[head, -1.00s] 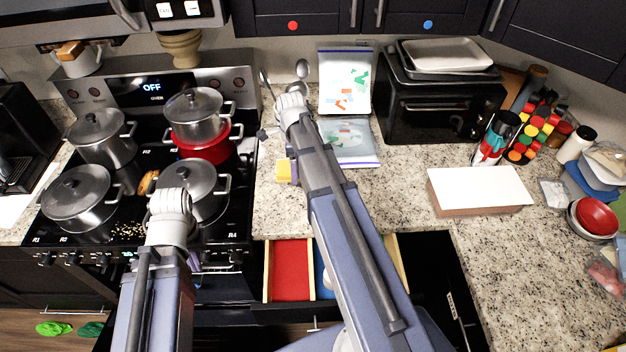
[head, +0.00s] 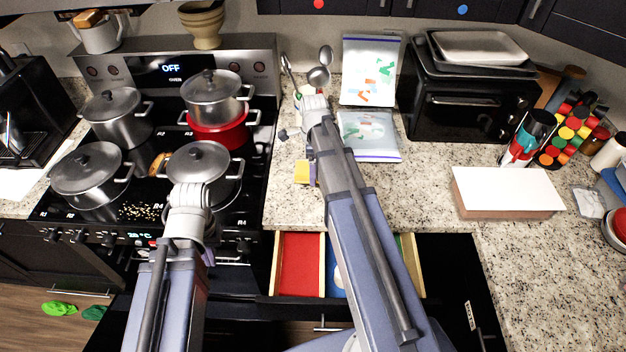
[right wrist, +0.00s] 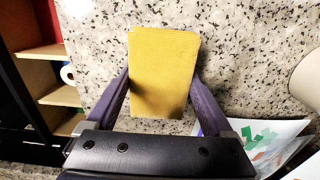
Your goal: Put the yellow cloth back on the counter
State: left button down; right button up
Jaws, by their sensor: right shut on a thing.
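The yellow cloth (head: 301,172) is over the front part of the granite counter (head: 285,208), just right of the stove. In the right wrist view the cloth (right wrist: 163,70) is a flat folded rectangle between the two purple fingers of my right gripper (right wrist: 162,85), which is shut on it. Speckled counter lies right behind it; I cannot tell whether the cloth touches the surface. In the head view my right forearm hides much of that gripper. My left gripper (head: 208,256) is low in front of the stove, mostly hidden behind its own arm, so its jaws cannot be read.
Several pots, including a red one (head: 222,134), stand on the stove. An open drawer with a red compartment (head: 300,265) is below the counter edge. A white-topped block (head: 508,190) is to the right. Counter between is clear.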

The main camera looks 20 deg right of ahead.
jog(key=shift+f+b, duration=1.75)
jog(key=shift+f, duration=0.05)
jog(key=shift+f, duration=0.2)
jog(key=o, duration=0.9)
jog(key=shift+r, duration=0.1)
